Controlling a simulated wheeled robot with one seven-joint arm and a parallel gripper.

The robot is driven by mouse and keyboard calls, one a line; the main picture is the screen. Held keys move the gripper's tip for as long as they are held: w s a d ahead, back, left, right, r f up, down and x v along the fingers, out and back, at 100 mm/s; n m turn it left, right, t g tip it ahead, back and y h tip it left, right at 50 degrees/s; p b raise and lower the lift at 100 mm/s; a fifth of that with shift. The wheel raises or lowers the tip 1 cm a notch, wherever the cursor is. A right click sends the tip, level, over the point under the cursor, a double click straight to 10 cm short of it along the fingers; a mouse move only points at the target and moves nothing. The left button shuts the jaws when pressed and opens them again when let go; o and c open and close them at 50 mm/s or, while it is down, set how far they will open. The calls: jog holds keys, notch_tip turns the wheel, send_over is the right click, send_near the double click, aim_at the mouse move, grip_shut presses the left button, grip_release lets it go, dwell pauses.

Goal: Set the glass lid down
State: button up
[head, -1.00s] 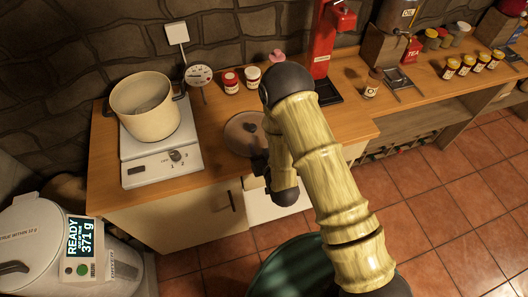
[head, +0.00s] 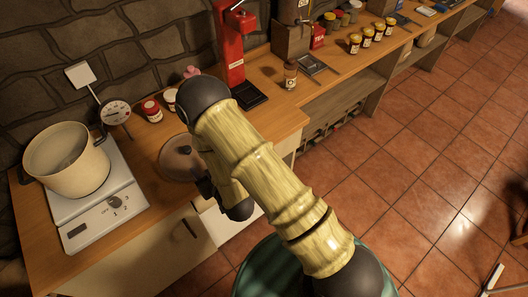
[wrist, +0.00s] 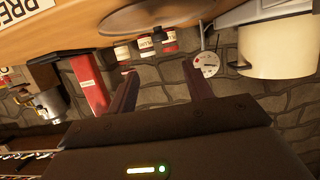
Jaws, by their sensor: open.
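The glass lid (head: 178,158), round and brownish see-through, lies on the wooden counter (head: 140,131) right of the hot plate. My arm hides its right part in the head view. In the wrist view, which is upside down, the lid (wrist: 150,17) shows at the top edge, beyond the fingertips. My gripper (wrist: 162,82) is open, with nothing between its two fingers. In the head view it is mostly hidden beside the lid's right edge, and I cannot tell whether it touches the lid.
A cream pot (head: 66,160) stands on the white hot plate (head: 96,205) at left. A dial thermometer (head: 116,112) and red-lidded jars (head: 152,110) stand behind the lid. A red machine (head: 232,50) stands farther right. Tiled floor (head: 430,150) is open at right.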

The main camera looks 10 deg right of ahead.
jog(key=shift+w+d+r, duration=0.1)
jog(key=shift+w, duration=0.1)
jog(key=w+d+r+m+g+h, duration=0.1)
jog(key=d+r+m+g+h, duration=0.15)
jog(key=d+r, duration=0.35)
jog(key=w+d+r+m+g+h, duration=0.1)
jog(key=w+d+r+g+h, duration=0.15)
jog(key=d, duration=0.65)
jog(key=s+d+r+m+g+h, duration=0.1)
jog(key=s+d+r+g, duration=0.1)
jog(key=s+d+r, duration=0.2)
jog(key=s+d+r+m+g+h, duration=0.1)
jog(key=s+d+r+m+g, duration=0.1)
jog(key=s+d+r, duration=0.3)
jog(key=s+d, duration=0.3)
jog(key=s, duration=0.2)
jog(key=shift+d+r+g+h, duration=0.15)
jog(key=shift+d+g+h, duration=0.15)
jog(key=shift+g+h, duration=0.1)
